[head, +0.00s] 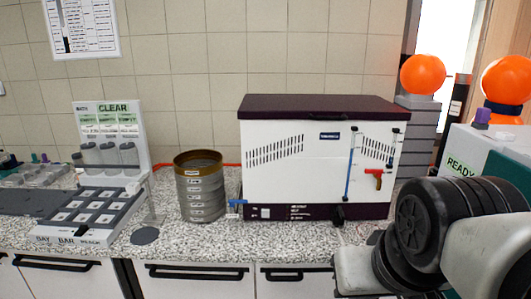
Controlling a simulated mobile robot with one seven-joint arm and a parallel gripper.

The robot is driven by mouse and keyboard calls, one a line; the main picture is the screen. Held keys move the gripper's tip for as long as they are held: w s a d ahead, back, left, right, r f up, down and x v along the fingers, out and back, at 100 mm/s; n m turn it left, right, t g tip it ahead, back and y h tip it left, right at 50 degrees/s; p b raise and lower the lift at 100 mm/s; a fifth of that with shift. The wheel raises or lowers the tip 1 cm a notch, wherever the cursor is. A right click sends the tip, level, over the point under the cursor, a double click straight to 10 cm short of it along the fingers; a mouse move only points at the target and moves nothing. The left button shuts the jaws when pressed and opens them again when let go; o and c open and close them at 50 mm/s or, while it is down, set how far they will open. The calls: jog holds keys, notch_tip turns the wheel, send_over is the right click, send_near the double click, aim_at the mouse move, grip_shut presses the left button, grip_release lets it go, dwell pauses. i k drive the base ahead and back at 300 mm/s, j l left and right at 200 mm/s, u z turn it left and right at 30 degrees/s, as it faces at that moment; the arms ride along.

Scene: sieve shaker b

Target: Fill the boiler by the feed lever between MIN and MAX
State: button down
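The boiler (290,185) is a white box with a dark maroon lid and base, standing on the counter in the middle of the head view. On the right of its front is an upright sight tube (349,165) that looks blue over most of its length. The MIN and MAX marks are too small to read. A red lever (376,178), which may be the feed lever, sits right of the tube. A blue-handled tap (237,202) is at the boiler's lower left. My arm shows at the lower right, in front of the counter; my gripper's fingers are not visible.
A stack of brass-topped sieves (200,190) stands left of the boiler. A grey sample rack (85,215) and a CLEAR board (110,135) are further left. Orange balls (422,75) and a READY panel (462,165) are at the right. Some speckled counter (270,235) is bare in front.

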aim_at(231, 202)
jog(key=i+j, duration=0.25)
jog(key=j, duration=0.2)
jog(key=i+j, duration=0.55)
jog(key=j, duration=0.3)
jog(key=z, duration=1.4)
jog(key=u, duration=0.35)
jog(key=i, duration=0.05)
